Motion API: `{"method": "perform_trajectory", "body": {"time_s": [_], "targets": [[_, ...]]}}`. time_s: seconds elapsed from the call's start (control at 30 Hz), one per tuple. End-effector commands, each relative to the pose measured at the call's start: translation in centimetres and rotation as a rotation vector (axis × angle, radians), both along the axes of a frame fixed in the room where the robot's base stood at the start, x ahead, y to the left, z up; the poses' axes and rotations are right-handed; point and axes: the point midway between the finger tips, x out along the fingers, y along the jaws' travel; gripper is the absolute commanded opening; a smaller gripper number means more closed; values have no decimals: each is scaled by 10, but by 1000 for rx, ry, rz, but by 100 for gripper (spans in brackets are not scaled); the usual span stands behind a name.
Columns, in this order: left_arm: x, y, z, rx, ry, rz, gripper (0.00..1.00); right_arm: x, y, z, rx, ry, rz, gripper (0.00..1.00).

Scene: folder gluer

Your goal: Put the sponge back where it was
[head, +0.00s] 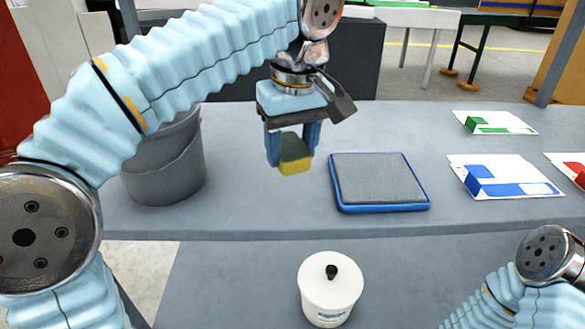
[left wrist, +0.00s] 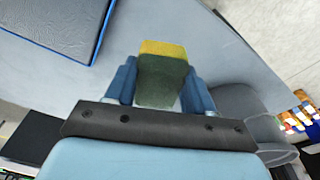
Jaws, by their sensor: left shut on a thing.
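The sponge (head: 294,155), yellow with a dark green side, is between the fingers of my left gripper (head: 292,146). The gripper is shut on it and points down, holding it above the grey table. In the left wrist view the sponge (left wrist: 162,75) sits between the two blue fingers (left wrist: 160,88). A grey mat with a blue rim (head: 380,208) lies on the table just right of the sponge; its corner also shows in the left wrist view (left wrist: 84,60). My right gripper is not in view; only part of my right arm shows at the lower right.
A grey bucket (head: 168,170) stands at the left of the table. A white lidded jar (head: 330,290) with a black knob stands at the front. Table between bucket and mat is clear.

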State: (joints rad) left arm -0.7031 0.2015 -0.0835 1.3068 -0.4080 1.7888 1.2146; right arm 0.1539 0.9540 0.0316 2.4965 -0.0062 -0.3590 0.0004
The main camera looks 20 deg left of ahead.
Motion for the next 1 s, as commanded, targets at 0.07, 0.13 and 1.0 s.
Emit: {"method": "perform_trajectory", "body": {"time_s": [0.07, 0.13, 1.0], "targets": [[9, 2, -13, 0, 1, 1, 25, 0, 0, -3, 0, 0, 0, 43], [15, 4, -20, 0, 1, 1, 25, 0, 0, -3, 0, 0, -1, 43], [34, 8, -77, -1, -1, 0, 58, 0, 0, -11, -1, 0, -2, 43]]}}
